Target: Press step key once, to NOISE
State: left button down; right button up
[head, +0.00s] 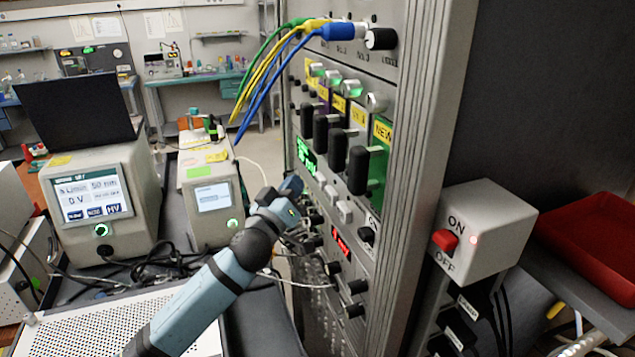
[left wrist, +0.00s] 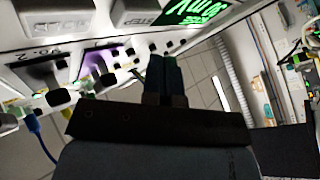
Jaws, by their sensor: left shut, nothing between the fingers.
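A row of small grey keys (head: 332,194) sits on the rack panel, below the large black knobs. In the left wrist view a pale key (left wrist: 136,14) with inverted lettering that looks like STEP lies at the top, beside a green display (left wrist: 198,10). The display (head: 306,158) also shows in the head view, its text too small to read. My left gripper (head: 291,187) is in front of the panel, left of the keys. Its fingers (left wrist: 165,78) are shut and empty, apart from the STEP key in the wrist view. My right gripper is not in view.
The rack (head: 415,130) has black knobs (head: 357,170) and a red display (head: 341,242). Green, yellow and blue cables (head: 273,75) hang at its top left. A switch box (head: 490,225) with a red button is at right. Two instruments (head: 105,200) stand left.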

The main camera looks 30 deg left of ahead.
pick_arm(q)
jog(key=s+a, duration=0.2)
jog(key=shift+s+a, duration=0.15)
jog(key=shift+s, duration=0.25)
dwell(0.7)
